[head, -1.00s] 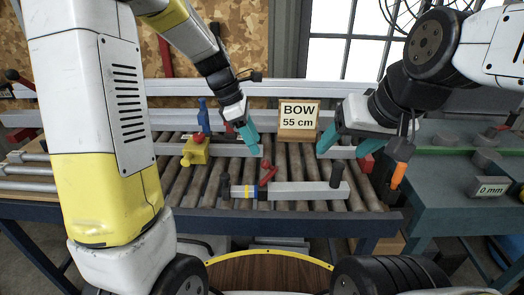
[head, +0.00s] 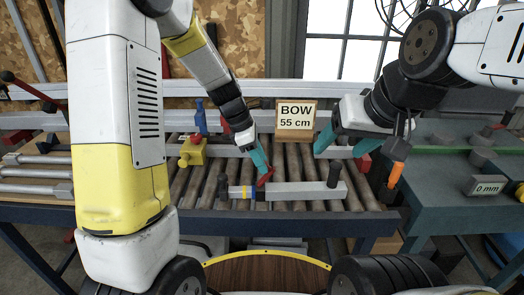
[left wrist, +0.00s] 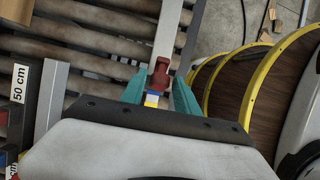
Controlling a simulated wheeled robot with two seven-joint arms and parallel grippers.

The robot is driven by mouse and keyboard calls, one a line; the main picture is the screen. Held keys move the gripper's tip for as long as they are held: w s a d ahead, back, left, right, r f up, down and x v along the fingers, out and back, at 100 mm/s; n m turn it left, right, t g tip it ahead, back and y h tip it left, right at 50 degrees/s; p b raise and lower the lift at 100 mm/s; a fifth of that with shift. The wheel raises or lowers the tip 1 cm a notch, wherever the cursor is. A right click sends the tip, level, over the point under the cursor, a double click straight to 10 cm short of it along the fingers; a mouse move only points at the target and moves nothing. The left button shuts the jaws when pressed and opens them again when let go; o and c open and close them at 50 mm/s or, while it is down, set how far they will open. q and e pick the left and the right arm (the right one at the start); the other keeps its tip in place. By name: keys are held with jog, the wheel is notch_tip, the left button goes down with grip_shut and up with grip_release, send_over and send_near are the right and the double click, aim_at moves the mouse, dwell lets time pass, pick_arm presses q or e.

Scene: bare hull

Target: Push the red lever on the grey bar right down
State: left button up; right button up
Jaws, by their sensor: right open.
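The grey bar (head: 300,191) lies across the rollers, with blue and yellow bands at its left part and a dark upright post near each end. The red lever (head: 267,176) rises from the bar near the bands. My left gripper (head: 260,160) points down at the lever, its teal fingers overlapping it in the head view. In the left wrist view the red lever (left wrist: 161,72) shows between the two separated fingertips; whether they touch it I cannot tell. My right gripper (head: 343,145) is open and empty, above and behind the bar's right end.
A "BOW 55 cm" sign (head: 296,117) stands behind the rollers. A yellow block with a red knob (head: 192,153) and a blue clamp-like piece (head: 200,120) are left of my left gripper. A green bench with a "0 mm" block (head: 487,186) is at right.

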pick_arm(q)
grip_shut()
dwell(1.2)
